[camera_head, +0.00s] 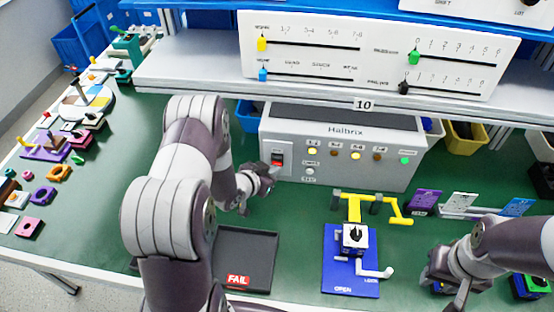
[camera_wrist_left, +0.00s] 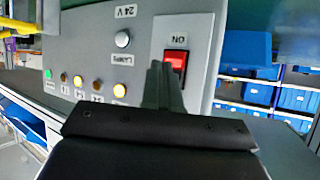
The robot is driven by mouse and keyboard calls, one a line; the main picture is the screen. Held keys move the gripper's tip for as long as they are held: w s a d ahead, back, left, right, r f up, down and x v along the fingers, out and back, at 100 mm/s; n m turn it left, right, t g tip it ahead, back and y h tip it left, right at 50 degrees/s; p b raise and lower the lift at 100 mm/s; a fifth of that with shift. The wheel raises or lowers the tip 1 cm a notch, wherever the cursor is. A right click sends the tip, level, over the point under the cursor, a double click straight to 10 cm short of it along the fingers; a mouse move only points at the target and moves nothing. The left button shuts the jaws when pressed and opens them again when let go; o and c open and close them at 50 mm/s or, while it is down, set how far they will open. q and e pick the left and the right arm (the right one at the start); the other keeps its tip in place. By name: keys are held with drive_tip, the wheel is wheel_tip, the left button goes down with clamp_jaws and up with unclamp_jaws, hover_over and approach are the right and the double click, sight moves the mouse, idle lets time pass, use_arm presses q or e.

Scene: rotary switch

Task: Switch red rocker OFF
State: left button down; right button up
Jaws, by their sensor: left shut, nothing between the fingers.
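The red rocker (camera_head: 277,158) sits in a white plate on the left of the front face of the grey Halbrix box (camera_head: 340,140). It also shows in the left wrist view (camera_wrist_left: 175,64), upside down, with the label "ON" beside it. My left gripper (camera_head: 262,184) is shut and empty, just in front of and below the rocker plate. In the left wrist view its fingers (camera_wrist_left: 163,82) overlap the rocker's edge; I cannot tell whether they touch it. My right gripper (camera_head: 450,285) is at the lower right, away from the box; its fingertips are unclear.
Lit lamps (camera_head: 312,151) and a white button (camera_head: 310,171) sit right of the rocker. A shelf edge (camera_head: 320,98) runs above the box.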

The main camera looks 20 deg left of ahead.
idle(0.8)
use_arm(q)
drive_tip(key=shift+w+a+r, duration=0.1)
drive_tip(key=shift+w, duration=0.3)
drive_tip(key=shift+w+a, duration=0.1)
drive_tip(key=shift+w, duration=0.25)
idle(0.5)
drive_tip(key=shift+s, duration=0.15)
drive_tip(key=shift+s+d, duration=0.2)
drive_tip(key=shift+s, duration=0.45)
drive_tip(key=shift+s+d+f, duration=0.15)
drive_tip(key=shift+s+d, duration=0.05)
drive_tip(key=shift+s, duration=0.6)
drive_tip(key=shift+s+d+f, duration=0.1)
drive_tip(key=shift+s+d, duration=0.15)
drive_tip(key=shift+s, duration=0.55)
drive_tip(key=shift+s+d+f, duration=0.15)
drive_tip(key=shift+s+d, duration=0.05)
drive_tip(key=shift+s, duration=0.6)
drive_tip(key=shift+f, duration=0.1)
